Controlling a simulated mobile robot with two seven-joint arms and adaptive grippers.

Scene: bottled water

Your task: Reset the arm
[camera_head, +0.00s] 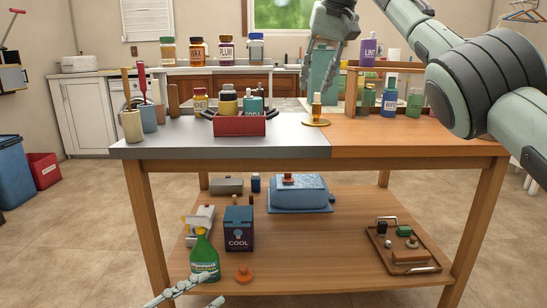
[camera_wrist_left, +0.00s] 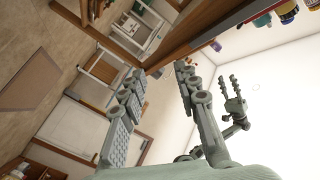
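My left gripper (camera_head: 190,293) shows at the bottom edge of the head view, low in front of the table's lower shelf. Only its fingertips are in that view. In the left wrist view my left gripper (camera_wrist_left: 157,75) has its two fingers spread apart, with nothing between them. My right gripper (camera_head: 322,52) hangs from the top of the head view, fingers down, above the back of the table. Its arm comes in from the right. My right gripper (camera_wrist_left: 236,92) also shows in the left wrist view, with its fingers apart and nothing seen between them.
The table top (camera_head: 400,138) carries a red caddy (camera_head: 240,125), a brass-coloured pump bottle (camera_head: 316,110) and a wooden rack (camera_head: 352,92) with bottles. The lower shelf (camera_head: 340,240) holds a green spray bottle (camera_head: 204,258), a dark COOL box (camera_head: 239,230), a blue container (camera_head: 300,197) and a tray (camera_head: 410,256).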

